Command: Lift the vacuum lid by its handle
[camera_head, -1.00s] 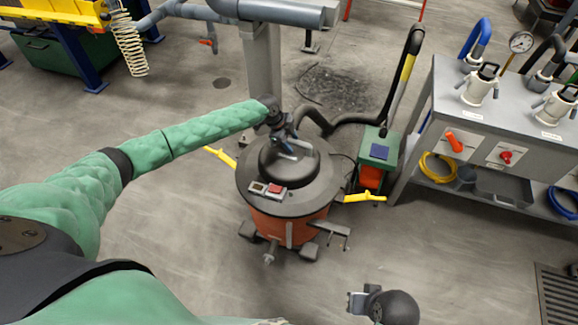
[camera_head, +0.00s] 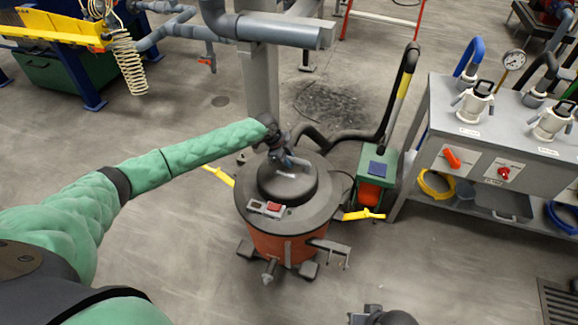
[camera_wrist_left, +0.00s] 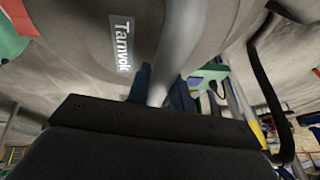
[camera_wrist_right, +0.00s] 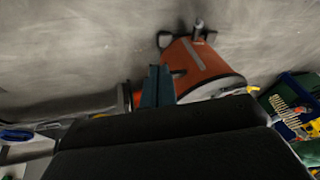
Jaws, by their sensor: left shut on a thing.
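The vacuum lid (camera_head: 290,184) is a dark dome in the middle of the wide dark top of the orange vacuum drum (camera_head: 270,245). It looks level; I cannot make out a gap beneath it. My left gripper (camera_head: 286,158) is above the dome, shut on the lid handle. In the left wrist view, the grey handle bar (camera_wrist_left: 178,45) runs between the blue fingers (camera_wrist_left: 160,88), beside the lid's "Tarnvok" label. My right gripper (camera_wrist_right: 158,88) is empty, its fingers together; it shows only partly at the head view's bottom edge.
A black hose (camera_head: 350,142) runs behind the drum. A green and orange box (camera_head: 376,172) stands right of it. Yellow handles (camera_head: 364,214) stick out at the drum's sides. A grey bench (camera_head: 510,120) is at right, a column (camera_head: 262,85) behind.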

